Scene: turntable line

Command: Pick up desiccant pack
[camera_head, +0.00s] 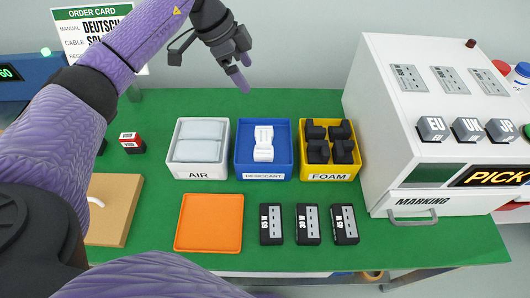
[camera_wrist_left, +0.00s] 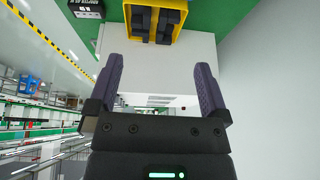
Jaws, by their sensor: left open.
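White desiccant packs (camera_head: 263,143) lie stacked in the blue bin labelled DESICCANT (camera_head: 239,170), in the middle of the green table in the head view. My left gripper (camera_head: 243,74) is raised behind and above the bins, a little left of the blue bin in the picture, with nothing between its fingers. Its two purple fingers stand wide apart in the left wrist view (camera_wrist_left: 159,75). The packs do not show in that view. My right gripper is not in view.
The AIR bin (camera_head: 201,184) stands left of the blue bin, and the yellow FOAM bin (camera_head: 331,177) right of it. An orange tray (camera_head: 209,222) and several black power bricks (camera_head: 308,224) lie in front. A white machine (camera_head: 376,150) bounds the right side.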

